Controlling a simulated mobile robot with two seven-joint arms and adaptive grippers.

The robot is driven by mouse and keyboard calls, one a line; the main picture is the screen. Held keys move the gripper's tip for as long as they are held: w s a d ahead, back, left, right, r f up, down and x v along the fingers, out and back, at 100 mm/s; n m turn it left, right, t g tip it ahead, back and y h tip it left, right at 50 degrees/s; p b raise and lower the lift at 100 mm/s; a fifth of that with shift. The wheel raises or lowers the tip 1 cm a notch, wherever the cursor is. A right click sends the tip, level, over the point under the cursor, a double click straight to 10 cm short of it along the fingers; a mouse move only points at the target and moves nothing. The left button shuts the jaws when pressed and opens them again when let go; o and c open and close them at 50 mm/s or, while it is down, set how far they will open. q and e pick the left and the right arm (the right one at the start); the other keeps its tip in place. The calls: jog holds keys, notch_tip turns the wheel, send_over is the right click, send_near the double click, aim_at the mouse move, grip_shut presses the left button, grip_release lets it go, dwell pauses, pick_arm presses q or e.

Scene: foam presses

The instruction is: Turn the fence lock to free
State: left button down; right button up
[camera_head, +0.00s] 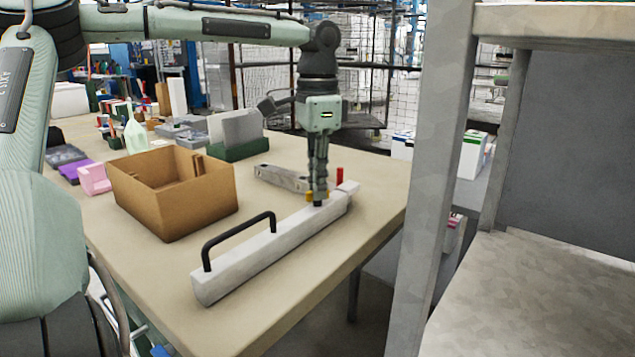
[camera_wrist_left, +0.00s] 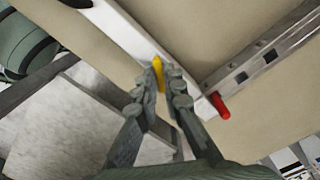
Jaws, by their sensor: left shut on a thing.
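The fence (camera_head: 285,245) is a long light-grey bar with a black handle (camera_head: 238,238), lying on the tan table. My left gripper (camera_head: 318,194) points down at the far part of the bar. In the left wrist view its fingertips (camera_wrist_left: 165,80) are closed on a small yellow piece, which looks like the fence lock (camera_wrist_left: 158,75). Its fingers hide part of the lock, and I cannot tell which way it is turned. A red peg (camera_head: 340,175) stands beside the gripper and also shows in the left wrist view (camera_wrist_left: 220,106). My right gripper is not in view.
An open cardboard box (camera_head: 170,195) stands left of the fence. A second metal bar (camera_head: 280,178) lies behind the gripper. A grey rack post (camera_head: 435,170) rises to the right, beyond the table (camera_head: 370,215) edge. The tabletop between box and fence is clear.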

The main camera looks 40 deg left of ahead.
pick_arm(q)
jog(key=n, duration=0.6)
jog(key=shift+n, duration=0.3)
dwell(0.4)
jog(key=c, duration=1.6)
grip_release()
jog(key=shift+c, duration=0.2)
notch_tip(320, 180, up, 12)
